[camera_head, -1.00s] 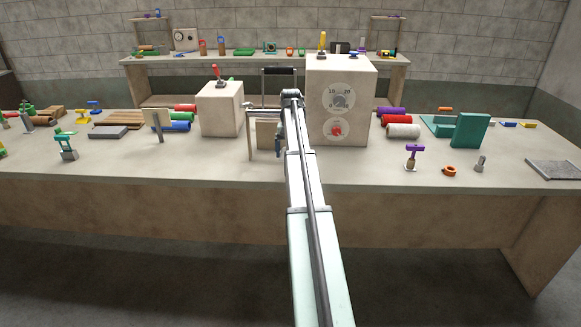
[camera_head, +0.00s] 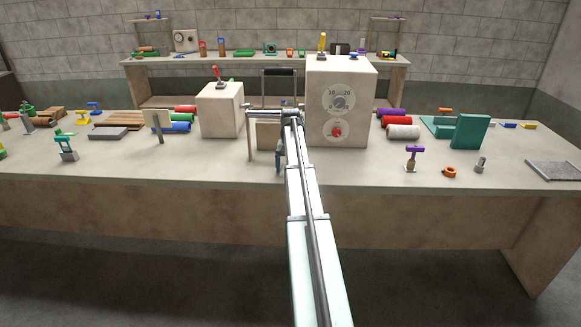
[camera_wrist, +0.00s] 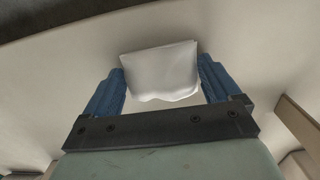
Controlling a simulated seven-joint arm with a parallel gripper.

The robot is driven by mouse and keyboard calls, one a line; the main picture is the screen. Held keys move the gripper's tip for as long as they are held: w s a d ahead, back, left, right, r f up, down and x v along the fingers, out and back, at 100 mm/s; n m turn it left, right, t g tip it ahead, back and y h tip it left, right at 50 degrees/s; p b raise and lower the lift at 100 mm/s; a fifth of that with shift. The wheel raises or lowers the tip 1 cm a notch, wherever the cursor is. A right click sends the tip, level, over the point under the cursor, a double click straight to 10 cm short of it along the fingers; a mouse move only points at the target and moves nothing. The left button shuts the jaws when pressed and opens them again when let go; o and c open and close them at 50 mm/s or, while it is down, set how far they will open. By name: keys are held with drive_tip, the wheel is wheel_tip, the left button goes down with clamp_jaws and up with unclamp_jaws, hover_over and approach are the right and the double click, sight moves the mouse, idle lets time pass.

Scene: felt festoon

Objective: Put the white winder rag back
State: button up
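The white rag (camera_wrist: 160,72) shows in the wrist view between and just beyond the tips of my gripper (camera_wrist: 160,80). The two blue fingers stand wide apart, one at each side of the rag. Its side edges are close to the fingertips; I cannot tell whether they touch. In the head view my gripper (camera_head: 279,162) points down over the bench, in front of a beige block and left of the tall box. The rag cannot be made out there.
The tall beige box (camera_head: 356,85) with dials stands right of my gripper. A smaller beige box (camera_head: 220,110) with a red-handled lever stands to the left. Coloured rolls (camera_head: 403,131) lie at the right.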

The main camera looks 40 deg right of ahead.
drive_tip(key=shift+o, duration=0.8)
wheel_tip(320, 180, up, 12)
drive_tip(key=shift+w+d+r, duration=0.15)
drive_tip(key=shift+w+d, duration=0.05)
